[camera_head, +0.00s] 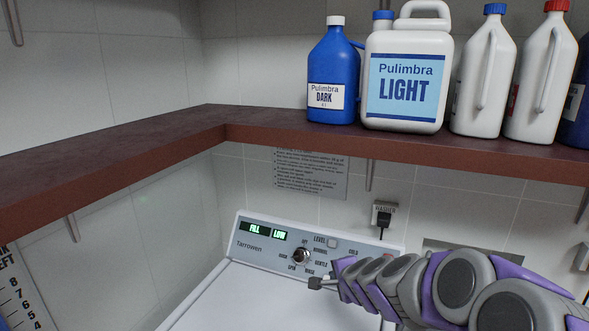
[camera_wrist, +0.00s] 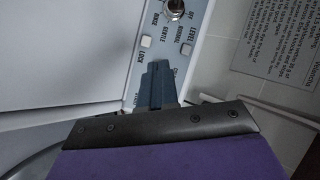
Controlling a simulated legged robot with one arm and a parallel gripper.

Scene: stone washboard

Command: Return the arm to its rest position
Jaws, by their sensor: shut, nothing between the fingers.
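My arm (camera_head: 440,285) reaches in from the lower right in the head view. Its gripper (camera_head: 316,283) is a small dark tip just below the dial (camera_head: 300,256) of the washer's control panel (camera_head: 268,238). In the wrist view, my gripper (camera_wrist: 157,68) has its fingers together and holds nothing. It overlaps the panel near the LOCK and LEVEL buttons, with the dial (camera_wrist: 173,8) beyond it at the top. I cannot tell whether the fingertips touch the panel. The panel's displays read FILL and LOW.
A brown shelf (camera_head: 260,128) runs along both walls above the white washer lid (camera_head: 250,300). It holds a blue bottle (camera_head: 332,75), a white LIGHT jug (camera_head: 405,70) and other bottles. A plug (camera_head: 383,218) sits in the wall behind the panel. The lid's top is clear.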

